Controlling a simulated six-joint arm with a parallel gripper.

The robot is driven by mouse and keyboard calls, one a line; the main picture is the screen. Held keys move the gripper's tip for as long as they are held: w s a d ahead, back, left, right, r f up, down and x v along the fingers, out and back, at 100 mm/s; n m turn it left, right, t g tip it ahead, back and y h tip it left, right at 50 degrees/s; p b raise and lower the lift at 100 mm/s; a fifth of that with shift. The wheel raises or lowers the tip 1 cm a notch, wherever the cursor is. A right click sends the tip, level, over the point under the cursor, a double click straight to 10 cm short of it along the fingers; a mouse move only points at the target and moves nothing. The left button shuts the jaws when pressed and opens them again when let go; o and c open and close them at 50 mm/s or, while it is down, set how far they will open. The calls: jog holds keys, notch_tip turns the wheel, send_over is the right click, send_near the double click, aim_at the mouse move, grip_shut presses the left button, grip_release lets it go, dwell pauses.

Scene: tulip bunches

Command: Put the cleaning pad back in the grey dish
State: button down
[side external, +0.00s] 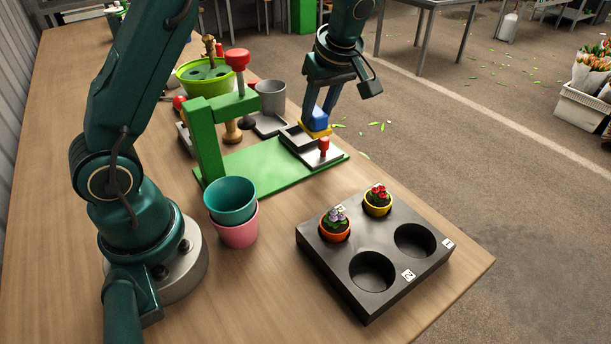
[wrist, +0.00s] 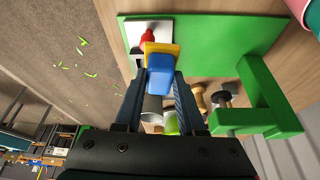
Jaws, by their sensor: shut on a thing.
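The cleaning pad has a blue grip block and a yellow lower layer. My gripper (side external: 319,108) points down, shut on the blue block. In the wrist view the pad (wrist: 160,70) sits between the fingertips of my gripper (wrist: 160,84), yellow edge outward. The pad hides much of the dish there.
A pale plate with a red knob (side external: 324,145) lies right beside the dish. The green stand (side external: 207,140) with its red-topped press is to the left. A grey cup (side external: 271,97) stands behind. A black tray (side external: 340,277) with potted flowers is in front.

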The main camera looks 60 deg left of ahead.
jog(key=shift+n, duration=0.7)
jog(key=a, duration=0.4)
jog(key=shift+s+a, duration=0.35)
jog(key=shift+a, duration=0.05)
jog(key=a+f, duration=0.2)
jog(key=a, duration=0.1)
jog(key=a+f, duration=0.1)
jog(key=a, duration=0.3)
jog(key=a+f, duration=0.2)
jog(key=a, duration=0.1)
jog(key=shift+a+f, duration=0.25)
jog(key=shift+f, duration=0.05)
jog(key=shift+a+f, duration=0.55)
jog(key=shift+a, duration=0.3)
jog(key=shift+a+f, duration=0.5)
jog(key=shift+a, duration=0.35)
jog(key=shift+f, duration=0.35)
jog(key=c, duration=0.5)
grip_release()
